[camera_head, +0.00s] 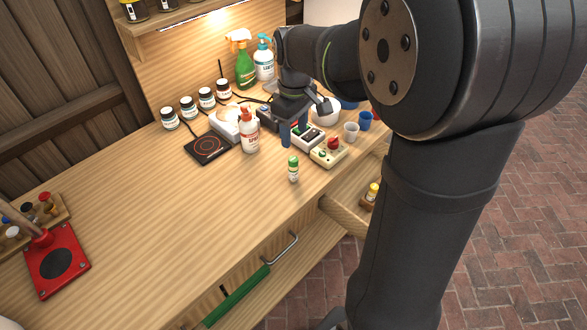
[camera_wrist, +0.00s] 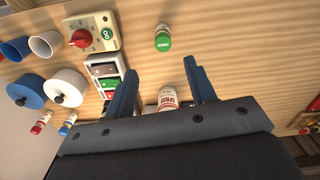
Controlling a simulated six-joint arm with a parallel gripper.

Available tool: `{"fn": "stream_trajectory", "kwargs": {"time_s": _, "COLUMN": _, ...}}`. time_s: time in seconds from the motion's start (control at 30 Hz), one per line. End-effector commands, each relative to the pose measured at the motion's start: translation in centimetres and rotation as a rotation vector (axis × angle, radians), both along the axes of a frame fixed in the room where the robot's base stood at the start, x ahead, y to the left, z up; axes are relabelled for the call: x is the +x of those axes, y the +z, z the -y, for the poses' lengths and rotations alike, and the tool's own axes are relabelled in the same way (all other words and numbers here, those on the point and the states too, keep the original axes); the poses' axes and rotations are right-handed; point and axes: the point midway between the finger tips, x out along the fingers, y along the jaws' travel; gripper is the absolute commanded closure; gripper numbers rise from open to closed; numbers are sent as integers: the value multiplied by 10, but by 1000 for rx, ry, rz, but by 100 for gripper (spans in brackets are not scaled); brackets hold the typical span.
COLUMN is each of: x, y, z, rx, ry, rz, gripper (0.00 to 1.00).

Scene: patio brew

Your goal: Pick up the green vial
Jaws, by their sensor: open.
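The green vial (camera_head: 293,170) is a small white-labelled bottle with a green cap. It stands upright on the wooden worktop near the front edge. In the wrist view the green vial (camera_wrist: 162,38) shows beyond the fingertips, roughly midway between them sideways, with clear space around it. My gripper (camera_head: 294,133) is open, with its blue fingers behind the vial in the head view. In the wrist view my gripper (camera_wrist: 157,76) holds nothing and the fingers are apart from the vial.
A switch box (camera_head: 306,138) and a red-knobbed control box (camera_head: 329,153) sit to the right. A white cup (camera_head: 350,131) and blue cup (camera_head: 365,120) stand farther right. The worktop left of the vial is clear.

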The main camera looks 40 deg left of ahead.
Motion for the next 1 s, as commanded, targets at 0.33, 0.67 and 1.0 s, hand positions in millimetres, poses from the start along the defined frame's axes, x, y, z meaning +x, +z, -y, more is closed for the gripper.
{"fn": "stream_trajectory", "kwargs": {"time_s": 0.33, "x": 0, "y": -61, "z": 0, "rx": -2, "ry": 0, "rz": -1, "gripper": 49}}
{"fn": "stream_trajectory", "kwargs": {"time_s": 0.67, "x": -5, "y": -94, "z": 2, "rx": -3, "ry": 0, "rz": -2, "gripper": 49}}
{"fn": "stream_trajectory", "kwargs": {"time_s": 1.0, "x": -5, "y": -118, "z": 1, "rx": 1, "ry": -1, "rz": 1, "gripper": 49}}
